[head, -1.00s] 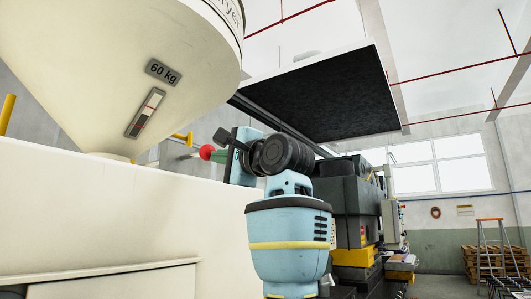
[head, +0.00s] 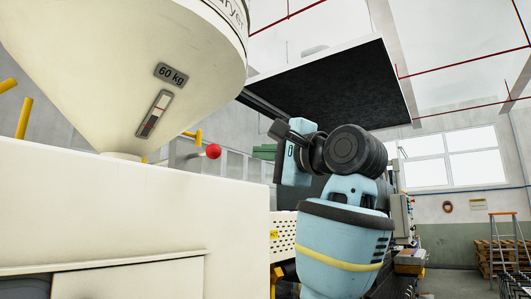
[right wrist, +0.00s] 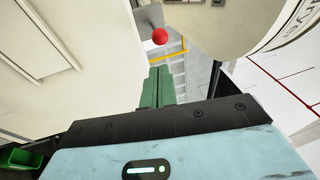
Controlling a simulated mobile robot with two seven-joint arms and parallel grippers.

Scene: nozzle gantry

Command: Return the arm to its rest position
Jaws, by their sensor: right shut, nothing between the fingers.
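My right arm shows in the head view, light blue with dark joints, bent at the wrist. My left gripper is not in view.
A cream hopper (head: 120,70) marked 60 kg stands above a cream machine housing (head: 130,215) on the left. A dark-bottomed overhead panel (head: 335,90) hangs above my arm. A stepladder (head: 503,235) stands at the far right. Open air lies between gripper and knob.

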